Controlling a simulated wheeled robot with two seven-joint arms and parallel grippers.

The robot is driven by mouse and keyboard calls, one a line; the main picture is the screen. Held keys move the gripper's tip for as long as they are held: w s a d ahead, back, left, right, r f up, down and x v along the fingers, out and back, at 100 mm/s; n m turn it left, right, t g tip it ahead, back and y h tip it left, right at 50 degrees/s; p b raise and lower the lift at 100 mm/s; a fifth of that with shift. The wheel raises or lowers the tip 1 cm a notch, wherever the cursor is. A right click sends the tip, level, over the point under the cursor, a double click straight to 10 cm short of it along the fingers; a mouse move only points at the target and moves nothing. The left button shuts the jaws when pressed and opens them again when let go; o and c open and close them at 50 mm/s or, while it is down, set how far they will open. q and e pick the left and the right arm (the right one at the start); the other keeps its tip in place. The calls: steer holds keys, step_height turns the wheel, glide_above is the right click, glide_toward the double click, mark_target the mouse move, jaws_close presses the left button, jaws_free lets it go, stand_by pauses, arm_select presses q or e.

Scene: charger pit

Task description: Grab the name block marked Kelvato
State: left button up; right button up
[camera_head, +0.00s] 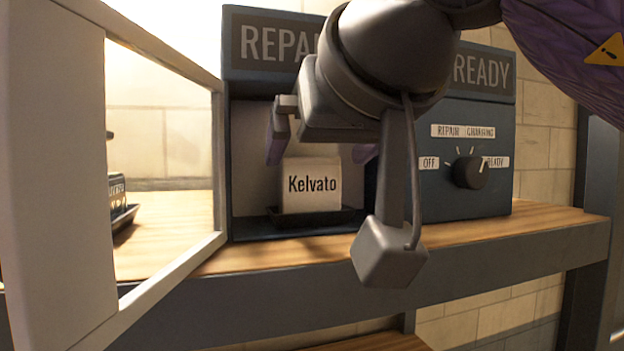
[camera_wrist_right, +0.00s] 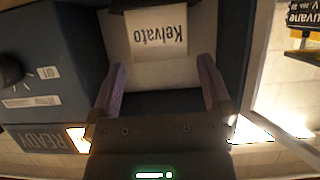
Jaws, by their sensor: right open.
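The white name block marked Kelvato (camera_head: 312,184) sits upright on a dark tray (camera_head: 300,217) inside the open compartment of a dark blue charger box (camera_head: 442,185). It also shows upside down in the right wrist view (camera_wrist_right: 158,32). My right gripper (camera_head: 322,152) is open at the compartment's mouth, with its purple fingers spread to either side just above the block. In the right wrist view the fingers (camera_wrist_right: 161,75) point toward the block, with nothing between them. My left gripper is not in view.
An open door with a pale frame (camera_head: 55,180) stands at the left. The box has a dial (camera_head: 470,172) marked off, repair, charging and ready. Another dark labelled block (camera_head: 117,195) on a tray shows through the door. The box stands on a wooden shelf (camera_head: 235,259).

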mark_target(314, 169)
steer(key=p+x, duration=0.1)
steer(key=x, duration=0.3)
steer(key=shift+w+f, duration=0.25)
steer(key=shift+f, duration=0.1)
steer(key=shift+s, duration=0.15)
steer(key=shift+c, duration=0.9)
steer(key=c, duration=0.8)
